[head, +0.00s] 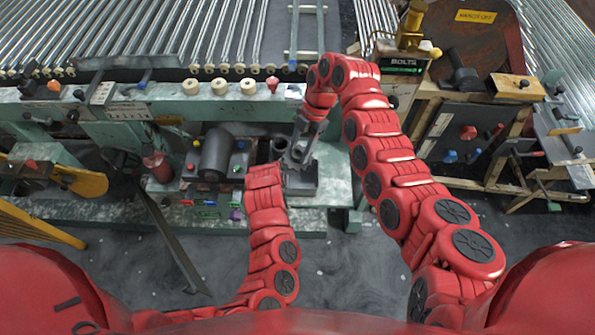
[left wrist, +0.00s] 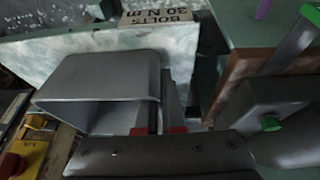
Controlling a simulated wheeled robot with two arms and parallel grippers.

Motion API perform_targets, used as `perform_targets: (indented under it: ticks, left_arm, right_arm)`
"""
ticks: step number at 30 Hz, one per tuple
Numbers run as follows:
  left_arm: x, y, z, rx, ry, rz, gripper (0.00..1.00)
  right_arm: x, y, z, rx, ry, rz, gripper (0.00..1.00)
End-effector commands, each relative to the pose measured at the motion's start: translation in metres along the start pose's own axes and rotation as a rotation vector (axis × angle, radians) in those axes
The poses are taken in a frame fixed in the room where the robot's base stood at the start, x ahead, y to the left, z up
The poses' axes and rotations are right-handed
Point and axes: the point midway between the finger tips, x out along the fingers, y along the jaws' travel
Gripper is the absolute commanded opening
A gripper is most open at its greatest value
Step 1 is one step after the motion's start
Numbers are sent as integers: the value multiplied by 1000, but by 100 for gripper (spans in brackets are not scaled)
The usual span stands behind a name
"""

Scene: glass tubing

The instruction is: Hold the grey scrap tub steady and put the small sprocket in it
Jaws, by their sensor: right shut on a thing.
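The grey scrap tub (head: 303,184) stands on the green bench at the middle of the head view. In the left wrist view the open-topped grey tub (left wrist: 100,75) fills the left half. My left gripper (left wrist: 162,115) has its two red-marked fingers at the tub's right wall, seemingly one on each side; whether they press on it is unclear. In the head view its tips are small, at the tub's left. My right gripper (head: 299,150) reaches down from above, just over the tub, shut on a small grey thing that seems to be the sprocket, mostly hidden by the fingers.
A dark grey cylinder (head: 215,154) on a grey block stands left of the tub. A green rail with cream knobs (head: 219,87) runs behind. A wooden-framed cart (head: 470,130) stands at the right. Grey floor lies open in front of the bench.

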Motion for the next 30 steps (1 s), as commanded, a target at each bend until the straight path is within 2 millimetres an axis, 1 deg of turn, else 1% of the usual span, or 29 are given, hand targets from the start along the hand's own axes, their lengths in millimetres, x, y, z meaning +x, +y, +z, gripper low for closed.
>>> perform_targets:
  ticks: [1, 4, 5, 9, 17, 30]
  left_arm:
    - [0, 0, 0, 0, 1, 0, 0]
    - [0, 0, 0, 0, 0, 0, 0]
    - [0, 0, 0, 0, 0, 0, 0]
    - [0, 0, 0, 0, 0, 0, 0]
    - [0, 0, 0, 0, 0, 0, 0]
    - [0, 0, 0, 0, 1, 0, 0]
  right_arm:
    - [10, -2, 4, 49, 2, 18, 0]
    - [30, 1, 11, 175, -1, 77, 0]
    - [34, 3, 13, 208, -4, 98, 0]
    - [45, -2, 17, 292, 6, 122, 0]
    - [51, -2, 20, 310, 5, 128, 0]
    - [75, -2, 30, 307, 3, 127, 0]
